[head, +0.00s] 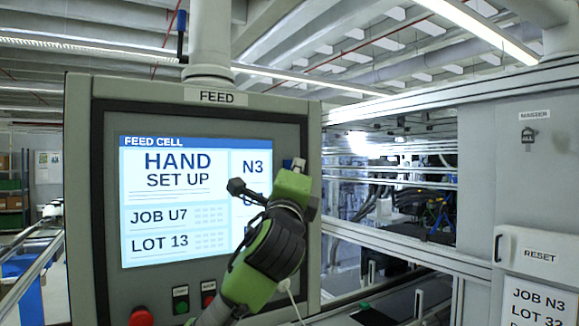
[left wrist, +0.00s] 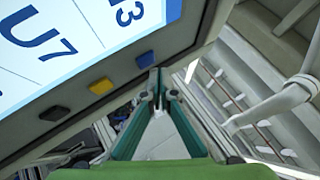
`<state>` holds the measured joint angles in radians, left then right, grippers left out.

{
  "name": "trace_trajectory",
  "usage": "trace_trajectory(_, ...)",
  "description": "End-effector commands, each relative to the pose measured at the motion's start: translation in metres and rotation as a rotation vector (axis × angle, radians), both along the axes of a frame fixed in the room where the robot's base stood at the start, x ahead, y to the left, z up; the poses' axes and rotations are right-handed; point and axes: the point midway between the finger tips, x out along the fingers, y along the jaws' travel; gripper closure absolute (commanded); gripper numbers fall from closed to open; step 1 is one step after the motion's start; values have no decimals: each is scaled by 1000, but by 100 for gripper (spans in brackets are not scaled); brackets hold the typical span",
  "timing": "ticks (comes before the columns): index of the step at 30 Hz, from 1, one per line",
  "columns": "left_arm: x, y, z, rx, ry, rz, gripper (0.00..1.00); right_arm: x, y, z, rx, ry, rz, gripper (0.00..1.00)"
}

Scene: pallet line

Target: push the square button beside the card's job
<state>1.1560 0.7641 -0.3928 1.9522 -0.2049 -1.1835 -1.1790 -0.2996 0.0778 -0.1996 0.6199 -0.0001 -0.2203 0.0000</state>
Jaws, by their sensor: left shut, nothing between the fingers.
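The card (head: 538,304) at the lower right of the head view reads JOB N3, LOT 32. The feed panel's screen (head: 170,216) lists N3 at its right, with another entry partly hidden below by my arm. In the left wrist view, a blue square button (left wrist: 145,59), a yellow one (left wrist: 101,85) and a dark one (left wrist: 55,113) line the bezel; the blue lies nearest N3, the yellow nearest U7. A bit of blue button (head: 287,163) shows in the head view. My left gripper (head: 299,164) is shut and empty, its tips (left wrist: 155,73) close to the blue button; contact is unclear. My right gripper is out of view.
Below the screen sit a red button (head: 140,316), a green button (head: 181,307) and another red button (head: 209,301). A grey cabinet with a RESET label (head: 540,255) and a railed machine frame (head: 390,240) stand to the right of the panel.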

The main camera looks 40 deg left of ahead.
Motion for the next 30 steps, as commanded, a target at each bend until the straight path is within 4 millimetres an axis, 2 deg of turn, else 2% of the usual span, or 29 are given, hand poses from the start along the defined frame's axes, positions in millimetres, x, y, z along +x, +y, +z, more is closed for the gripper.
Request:
trace_trajectory(8, 3, 8, 0, -1, 0, 1, 100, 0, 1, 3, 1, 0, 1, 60)
trace_trajectory(30, 5, 12, 0, 0, 1, 2, 100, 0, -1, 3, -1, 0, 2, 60)
